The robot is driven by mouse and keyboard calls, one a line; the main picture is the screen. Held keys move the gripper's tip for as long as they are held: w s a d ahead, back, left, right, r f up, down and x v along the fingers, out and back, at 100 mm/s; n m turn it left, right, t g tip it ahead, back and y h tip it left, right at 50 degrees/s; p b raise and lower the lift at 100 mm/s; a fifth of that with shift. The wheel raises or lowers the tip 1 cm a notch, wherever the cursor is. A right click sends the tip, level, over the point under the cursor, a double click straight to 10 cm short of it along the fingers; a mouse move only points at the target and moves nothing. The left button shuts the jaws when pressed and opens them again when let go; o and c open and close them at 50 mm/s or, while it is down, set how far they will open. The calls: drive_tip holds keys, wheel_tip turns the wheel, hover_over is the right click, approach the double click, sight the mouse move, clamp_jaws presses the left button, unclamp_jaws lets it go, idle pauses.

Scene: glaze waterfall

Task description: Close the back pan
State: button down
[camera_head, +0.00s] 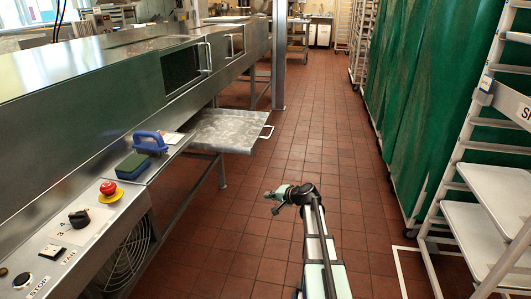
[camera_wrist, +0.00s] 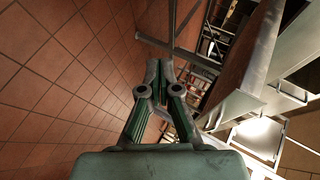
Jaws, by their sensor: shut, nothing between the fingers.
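The back pan (camera_head: 232,131) is a flat grey metal tray that sticks out from the side of the long steel machine into the aisle. Its bar handle (camera_head: 267,132) is on the outer right edge. My gripper (camera_head: 273,202) is over the tiled floor, in front of the pan on the near side, and apart from it. In the wrist view, my gripper's fingers (camera_wrist: 160,70) are closed together with nothing between them. I cannot tell for sure which part in the wrist view is the pan.
The steel machine (camera_head: 120,85) runs along the left, with a control panel (camera_head: 60,245), a red button (camera_head: 108,188) and a blue-handled tool (camera_head: 150,142). Green curtains (camera_head: 415,90) and a white rack (camera_head: 490,190) line the right. The tiled aisle (camera_head: 320,120) between is clear.

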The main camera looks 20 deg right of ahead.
drive_tip(key=w+d+r+m+t+h, duration=0.1)
drive_tip(key=w+d+r+m+t, duration=0.3)
drive_tip(key=r, duration=0.4)
drive_tip(key=w+d+r+m+t+h, duration=0.1)
drive_tip(key=w+d+r+t, duration=0.2)
drive_tip(key=w+d+r, duration=0.3)
drive_tip(key=b, duration=0.2)
approach(259, 135)
drive_tip(key=w+d, duration=0.2)
drive_tip(key=w, duration=0.1)
drive_tip(key=a, duration=0.1)
drive_tip(key=w+a, duration=0.1)
drive_tip(key=b, duration=0.1)
drive_tip(key=shift+w+a+r+m, duration=0.2)
drive_tip(key=shift+w+a+m, duration=0.1)
drive_tip(key=shift+a+m, duration=0.1)
drive_tip(key=shift+w+a, duration=0.3)
drive_tip(key=shift+a, duration=0.15)
drive_tip(key=shift+a, duration=0.1)
